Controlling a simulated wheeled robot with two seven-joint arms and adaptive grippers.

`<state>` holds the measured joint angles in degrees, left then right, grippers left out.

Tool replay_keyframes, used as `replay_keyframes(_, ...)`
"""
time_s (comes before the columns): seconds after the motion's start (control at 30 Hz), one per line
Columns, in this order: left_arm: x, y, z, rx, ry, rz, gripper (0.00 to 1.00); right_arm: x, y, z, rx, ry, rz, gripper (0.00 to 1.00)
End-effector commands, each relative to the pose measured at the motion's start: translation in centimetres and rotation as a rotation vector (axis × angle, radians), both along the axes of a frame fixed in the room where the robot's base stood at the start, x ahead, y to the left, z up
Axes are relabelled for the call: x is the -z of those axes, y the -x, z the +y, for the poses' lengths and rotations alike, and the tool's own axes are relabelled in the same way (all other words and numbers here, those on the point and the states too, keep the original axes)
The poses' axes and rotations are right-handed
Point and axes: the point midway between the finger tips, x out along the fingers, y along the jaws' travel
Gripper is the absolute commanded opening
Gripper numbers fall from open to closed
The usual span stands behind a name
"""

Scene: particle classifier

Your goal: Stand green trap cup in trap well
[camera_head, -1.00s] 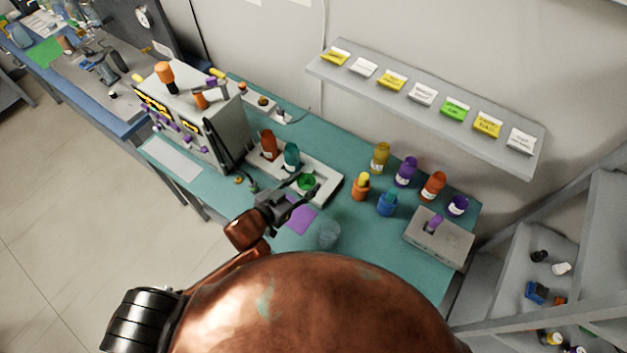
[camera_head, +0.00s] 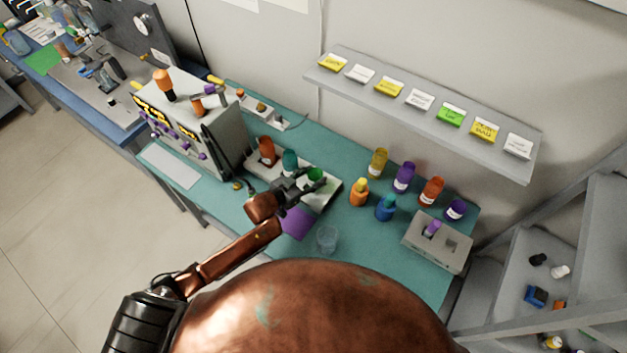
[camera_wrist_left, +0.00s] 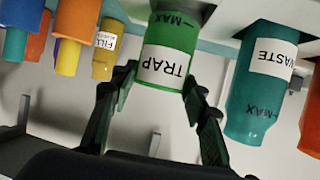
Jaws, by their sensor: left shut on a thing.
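The green trap cup (camera_head: 315,174) is between my left gripper's (camera_head: 304,182) fingers, over the right part of the white tray (camera_head: 322,203). In the left wrist view the cup (camera_wrist_left: 168,55) shows its TRAP label between the black fingers (camera_wrist_left: 158,98), which are shut on it. Its MAX mark is at the tray end, while on the teal waste cup (camera_wrist_left: 258,90) the label is at that end. The trap well is hidden behind the gripper and cup. I cannot tell whether the cup touches the tray. My right gripper is not in view.
A purple mat (camera_head: 297,223) and a clear beaker (camera_head: 327,239) lie in front. Several coloured bottles stand to the right. A grey machine (camera_head: 195,120) is at left.

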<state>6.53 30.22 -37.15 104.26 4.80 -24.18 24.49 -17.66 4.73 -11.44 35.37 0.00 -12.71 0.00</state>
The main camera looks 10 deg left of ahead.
Motion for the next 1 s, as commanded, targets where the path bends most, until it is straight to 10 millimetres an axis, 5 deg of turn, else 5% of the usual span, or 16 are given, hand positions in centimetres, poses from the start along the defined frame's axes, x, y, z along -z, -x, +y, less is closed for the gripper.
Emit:
replay_keyframes(0.23, 3.1, -0.4, 0.1, -0.001, -0.001, 0.002, 0.17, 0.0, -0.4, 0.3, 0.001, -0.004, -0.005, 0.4)
replay_keyframes(0.63, 3.7, -0.4, 0.0, -0.001, 0.0, 0.0, 0.17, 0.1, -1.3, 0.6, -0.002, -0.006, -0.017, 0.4)
replay_keyframes(0.67, 3.8, -0.4, 0.0, -0.001, -0.001, 0.001, 0.42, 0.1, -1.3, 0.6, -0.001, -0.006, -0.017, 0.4)
replay_keyframes(1.0, 3.7, -0.4, 0.0, -0.001, -0.001, 0.001, 0.59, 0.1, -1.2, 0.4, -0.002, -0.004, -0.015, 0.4)
